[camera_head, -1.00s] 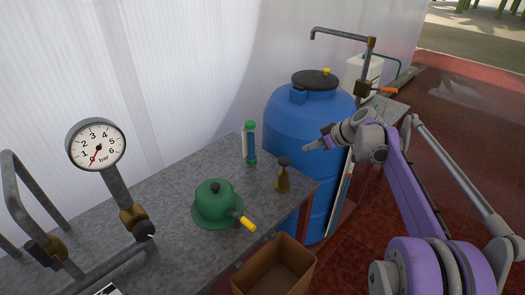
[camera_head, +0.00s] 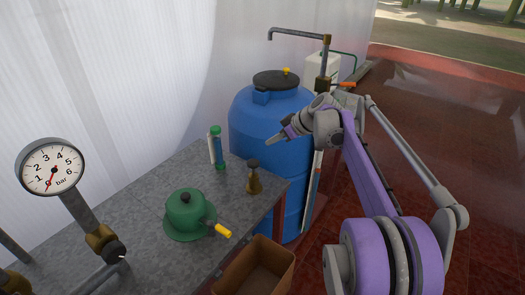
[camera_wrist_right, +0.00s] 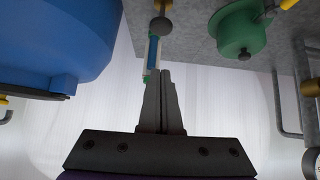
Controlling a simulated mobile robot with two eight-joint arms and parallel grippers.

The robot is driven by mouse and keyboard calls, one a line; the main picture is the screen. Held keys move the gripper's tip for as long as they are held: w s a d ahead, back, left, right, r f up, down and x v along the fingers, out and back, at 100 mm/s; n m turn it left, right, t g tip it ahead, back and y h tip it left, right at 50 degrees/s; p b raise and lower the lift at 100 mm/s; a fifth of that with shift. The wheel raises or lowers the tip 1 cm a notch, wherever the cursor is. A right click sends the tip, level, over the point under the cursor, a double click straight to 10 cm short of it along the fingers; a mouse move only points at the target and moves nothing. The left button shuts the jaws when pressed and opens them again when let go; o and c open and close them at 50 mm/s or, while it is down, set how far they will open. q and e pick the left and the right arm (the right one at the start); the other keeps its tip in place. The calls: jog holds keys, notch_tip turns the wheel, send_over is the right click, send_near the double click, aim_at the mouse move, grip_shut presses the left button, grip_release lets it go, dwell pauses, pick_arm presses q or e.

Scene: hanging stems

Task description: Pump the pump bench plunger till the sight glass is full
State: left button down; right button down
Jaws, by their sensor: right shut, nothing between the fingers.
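The plunger (camera_head: 254,181) is a small brass body with a dark round knob, upright near the right edge of the grey bench (camera_head: 155,195). Its knob also shows in the right wrist view (camera_wrist_right: 161,27). The sight glass (camera_head: 218,149) is a slim upright tube with green ends and blue inside, behind the plunger; its exact level is too small to tell. It also shows in the right wrist view (camera_wrist_right: 153,53), just beyond the fingertips. My right gripper (camera_head: 272,140) is shut and empty, above and slightly right of the plunger, apart from it. My left gripper is out of view.
A green round housing (camera_head: 186,212) with a yellow-tipped handle stands left of the plunger. A pressure gauge (camera_head: 50,167) on pipework is at the far left. A blue barrel (camera_head: 268,126) stands behind my right gripper. An open brown box (camera_head: 228,284) is below the bench's front edge.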

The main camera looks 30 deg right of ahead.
send_over(257, 165)
notch_tip(257, 165, down, 6)
notch_tip(257, 165, down, 4)
jog(key=shift+w+r, duration=0.15)
jog(key=shift+r, duration=0.1)
jog(key=shift+f, duration=0.55)
